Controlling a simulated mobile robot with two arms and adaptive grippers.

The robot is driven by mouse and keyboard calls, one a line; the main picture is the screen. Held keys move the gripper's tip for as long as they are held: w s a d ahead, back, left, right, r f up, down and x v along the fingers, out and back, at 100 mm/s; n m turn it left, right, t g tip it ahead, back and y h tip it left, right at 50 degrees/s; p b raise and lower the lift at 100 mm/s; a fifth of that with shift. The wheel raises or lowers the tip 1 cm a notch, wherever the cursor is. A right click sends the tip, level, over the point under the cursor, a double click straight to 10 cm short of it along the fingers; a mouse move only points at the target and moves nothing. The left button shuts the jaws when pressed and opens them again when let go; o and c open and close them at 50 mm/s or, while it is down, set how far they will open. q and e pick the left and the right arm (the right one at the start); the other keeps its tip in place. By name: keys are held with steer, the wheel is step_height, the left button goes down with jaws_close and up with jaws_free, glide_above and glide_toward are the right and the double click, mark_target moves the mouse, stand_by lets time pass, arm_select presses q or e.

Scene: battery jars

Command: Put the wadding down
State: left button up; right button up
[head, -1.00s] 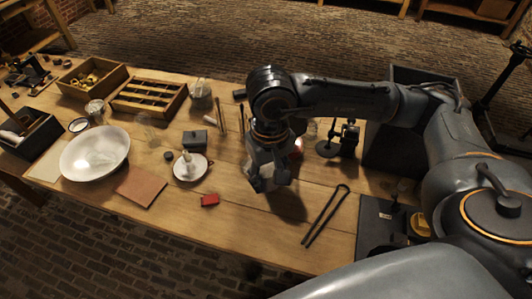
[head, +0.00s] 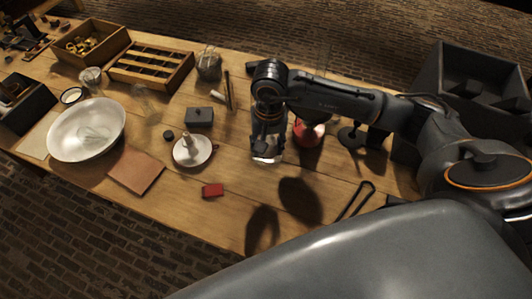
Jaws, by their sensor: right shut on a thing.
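My right gripper (head: 268,150) hangs over the middle of the bench, pointing down. It is shut on a small pale thing at its fingertips, which I take to be the wadding (head: 267,159); the fingers hide much of it. Dark shadows fall on the wood in front of it, and it appears to be above the bench top (head: 225,222). My left gripper is not in view.
A red-based vessel (head: 308,132) stands just right of my gripper. Left are a white dish with a candle-like piece (head: 192,150), a small red block (head: 213,190) and a grey box (head: 199,116). A white bowl (head: 60,140) stands farther left; black tongs (head: 355,202) lie at right.

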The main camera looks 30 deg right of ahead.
steer(key=w+d+f+m, duration=0.1)
steer(key=w+f, duration=0.1)
steer(key=w+d+f+m, duration=0.1)
steer(key=w+f+m, duration=0.1)
steer(key=f, duration=0.1)
steer(key=w+d+f+m, duration=0.1)
steer(key=w+f+m, duration=0.1)
steer(key=shift+w+d+f, duration=0.2)
steer(key=shift+w+f, duration=0.15)
steer(key=shift+w, duration=0.05)
step_height(320, 180, down, 4)
steer(key=shift+w+p, duration=0.1)
steer(key=shift+p, duration=0.45)
steer(key=shift+f, duration=0.3)
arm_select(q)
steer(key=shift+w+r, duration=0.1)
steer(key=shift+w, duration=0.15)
arm_select(e)
steer(key=shift+f, duration=0.1)
